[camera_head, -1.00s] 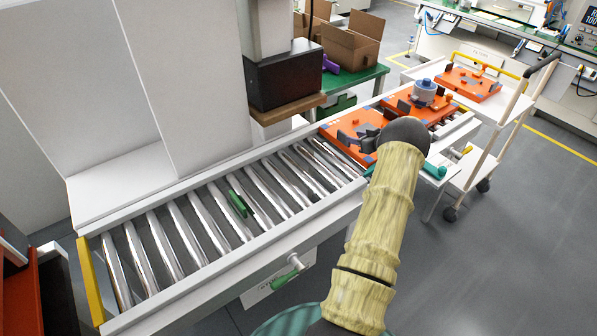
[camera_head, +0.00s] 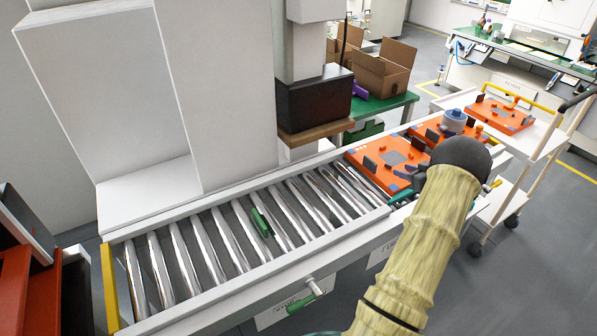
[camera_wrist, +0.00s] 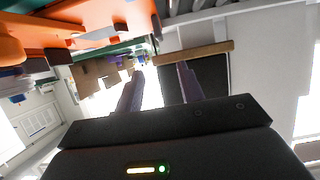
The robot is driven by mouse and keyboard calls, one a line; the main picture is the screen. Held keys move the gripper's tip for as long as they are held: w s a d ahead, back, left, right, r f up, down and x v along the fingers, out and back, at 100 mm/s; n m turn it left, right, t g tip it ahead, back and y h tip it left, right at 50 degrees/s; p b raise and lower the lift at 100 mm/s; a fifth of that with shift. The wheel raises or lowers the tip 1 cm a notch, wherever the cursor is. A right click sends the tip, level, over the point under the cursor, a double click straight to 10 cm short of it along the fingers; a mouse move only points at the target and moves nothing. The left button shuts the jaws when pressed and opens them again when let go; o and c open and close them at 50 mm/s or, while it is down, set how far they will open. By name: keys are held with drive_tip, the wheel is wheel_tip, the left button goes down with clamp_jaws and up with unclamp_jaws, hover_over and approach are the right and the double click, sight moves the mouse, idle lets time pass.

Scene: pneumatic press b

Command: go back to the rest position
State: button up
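My arm, in a yellowish sleeve, reaches up at the right of the head view. Its dark rounded wrist hides most of my gripper there. In the wrist view my gripper (camera_wrist: 160,68) shows two purplish fingers standing apart, with nothing held between them. The nearest orange fixture plate (camera_head: 394,155) lies on the roller conveyor (camera_head: 240,235), just left of and beyond my wrist. A second orange plate (camera_head: 428,131) with a round blue-grey part (camera_head: 454,121) lies behind it.
A dark press head (camera_head: 314,100) on a pale column overhangs the conveyor's far side. A green piece (camera_head: 261,222) sits among the rollers. A white trolley (camera_head: 540,135) with another orange plate (camera_head: 500,114) stands at the right. Cardboard boxes (camera_head: 384,70) stand on a green table. Floor is open at lower right.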

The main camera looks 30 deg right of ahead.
drive_tip(key=shift+w, duration=0.1)
drive_tip(key=w+a+r+m+h, duration=0.1)
drive_tip(key=w+a+r+h, duration=0.2)
drive_tip(key=w+a+r, duration=0.55)
drive_tip(key=w+a+r+g, duration=0.1)
drive_tip(key=w+a+g, duration=0.2)
drive_tip(key=a, duration=1.1)
drive_tip(key=s+a+f+g+y, duration=0.1)
drive_tip(key=s+a+g, duration=0.3)
drive_tip(key=s+a, duration=0.95)
drive_tip(key=s+a+f+g+y, duration=0.15)
drive_tip(key=s+a+g, duration=0.25)
drive_tip(key=s+a, duration=1)
drive_tip(key=w+a+r+p, duration=0.1)
drive_tip(key=r+p, duration=0.5)
drive_tip(key=w+a+r+p, duration=0.1)
drive_tip(key=w+r+p, duration=0.1)
drive_tip(key=r+p, duration=0.5)
drive_tip(key=shift+w+a+n, duration=0.25)
drive_tip(key=shift+a+n, duration=0.05)
